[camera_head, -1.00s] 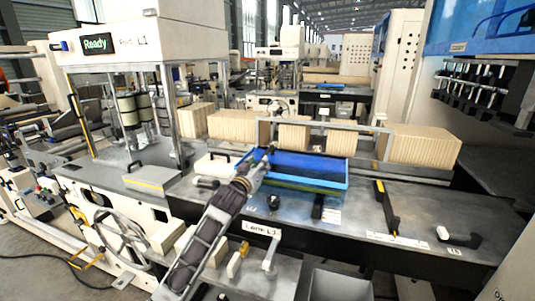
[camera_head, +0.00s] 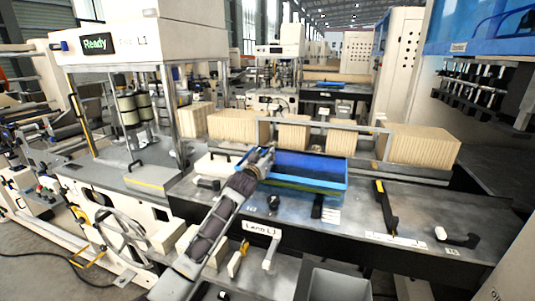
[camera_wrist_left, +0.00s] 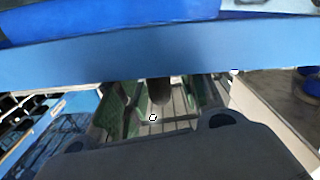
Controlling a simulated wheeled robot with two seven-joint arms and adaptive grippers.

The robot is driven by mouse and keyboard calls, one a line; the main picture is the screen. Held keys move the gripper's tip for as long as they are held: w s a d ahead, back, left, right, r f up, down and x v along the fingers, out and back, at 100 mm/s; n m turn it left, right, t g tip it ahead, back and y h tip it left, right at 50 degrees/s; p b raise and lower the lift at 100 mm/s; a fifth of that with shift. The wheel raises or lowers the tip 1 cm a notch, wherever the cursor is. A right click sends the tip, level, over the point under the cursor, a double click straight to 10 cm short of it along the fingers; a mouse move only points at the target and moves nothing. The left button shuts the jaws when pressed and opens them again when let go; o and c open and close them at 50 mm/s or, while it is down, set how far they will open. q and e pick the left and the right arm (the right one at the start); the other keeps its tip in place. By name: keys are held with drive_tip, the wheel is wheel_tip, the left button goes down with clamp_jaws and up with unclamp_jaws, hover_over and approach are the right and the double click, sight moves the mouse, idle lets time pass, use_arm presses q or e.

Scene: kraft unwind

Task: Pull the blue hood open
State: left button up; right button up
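The blue hood (camera_head: 330,184) sits on the grey machine bed in the middle of the head view, in front of the row of kraft blocks. It looks like a shallow blue box with its dark blue inner side showing. My left gripper (camera_head: 268,152) is at the hood's left part, over its back left edge. Whether its fingers touch the hood or grip a handle is too small to tell. In the left wrist view a blue panel (camera_wrist_left: 160,50) crosses the picture just beyond the dark gripper body at the bottom. My right gripper is not in view.
Pleated kraft blocks (camera_head: 425,144) stand behind the hood along a metal rail. A black and yellow bar (camera_head: 386,206) and a black handle (camera_head: 458,239) lie on the bed to the right. A grey bin (camera_head: 335,283) stands below the front edge.

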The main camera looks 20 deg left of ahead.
use_arm(q)
drive_tip(key=shift+w, duration=1.3)
drive_tip(key=shift+c, duration=0.2)
clamp_jaws()
